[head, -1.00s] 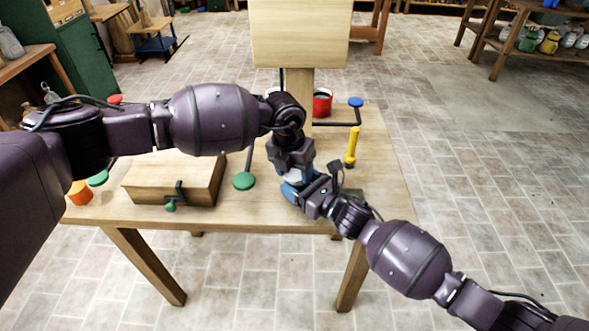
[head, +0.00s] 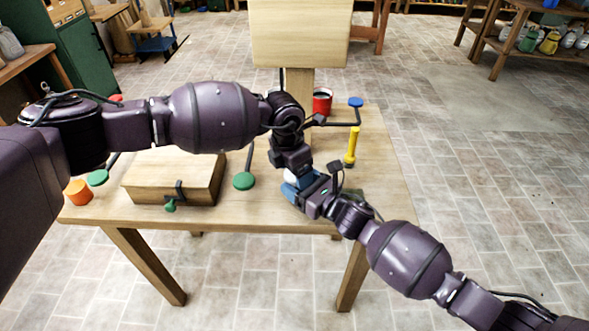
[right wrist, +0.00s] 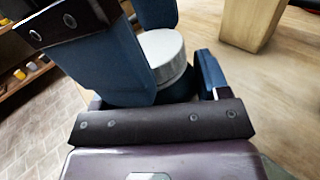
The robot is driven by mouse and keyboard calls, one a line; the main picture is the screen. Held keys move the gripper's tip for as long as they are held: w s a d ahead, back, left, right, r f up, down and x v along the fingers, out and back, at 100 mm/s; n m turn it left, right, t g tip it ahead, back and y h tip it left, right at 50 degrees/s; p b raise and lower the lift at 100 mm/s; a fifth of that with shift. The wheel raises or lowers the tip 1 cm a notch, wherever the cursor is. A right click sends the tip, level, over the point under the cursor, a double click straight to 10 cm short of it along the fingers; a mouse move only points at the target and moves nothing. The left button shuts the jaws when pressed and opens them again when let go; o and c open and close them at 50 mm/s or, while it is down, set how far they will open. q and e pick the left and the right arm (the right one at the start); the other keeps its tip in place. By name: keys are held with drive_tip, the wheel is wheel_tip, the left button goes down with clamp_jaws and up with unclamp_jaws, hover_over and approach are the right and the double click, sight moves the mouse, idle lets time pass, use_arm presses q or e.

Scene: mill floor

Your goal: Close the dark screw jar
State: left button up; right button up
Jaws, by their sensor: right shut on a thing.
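The dark screw jar (right wrist: 180,85) stands low between the fingers of my right gripper (right wrist: 168,92), which is shut on it. A pale grey round lid (right wrist: 168,52) sits over the top of the jar; I cannot tell whether it is threaded on. My left gripper (head: 293,173) comes down from above, and its blue fingers show on two sides of the lid in the right wrist view. Whether they press on it is unclear. In the head view my right gripper (head: 296,190) reaches in from the right, and the grippers hide most of the jar.
The wooden table (head: 245,218) holds a wooden box (head: 170,176), an orange cup (head: 78,192), a yellow handle (head: 351,146) and a red can (head: 322,101). A wooden post with a board (head: 299,33) stands behind. Green and blue knobs are nearby.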

use_arm(q)
drive_tip(key=shift+s+d, duration=0.1)
drive_tip(key=shift+r, duration=0.55)
drive_tip(key=shift+s+a+r, duration=0.1)
drive_tip(key=shift+a+r, duration=0.05)
drive_tip(key=shift+r, duration=0.7)
drive_tip(key=shift+a+r, duration=0.15)
drive_tip(key=shift+r, duration=0.7)
drive_tip(key=shift+c, duration=0.3)
drive_tip(key=shift+r, duration=0.1)
drive_tip(key=shift+c, duration=1.1)
drive_tip(key=shift+w+a+r+n, duration=0.1)
drive_tip(key=shift+w+r+n, duration=0.05)
drive_tip(key=shift+r, duration=0.3)
drive_tip(key=shift+w+r+n, duration=0.15)
drive_tip(key=shift+r, duration=0.3)
drive_tip(key=shift+s+r+n, duration=0.1)
drive_tip(key=shift+r+n, duration=0.45)
drive_tip(key=shift+n, duration=0.55)
drive_tip(key=n, duration=0.3)
drive_tip(key=shift+s+a+r+n, duration=0.1)
drive_tip(key=shift+s+r+n, duration=0.05)
drive_tip(key=shift+s+n, duration=0.15)
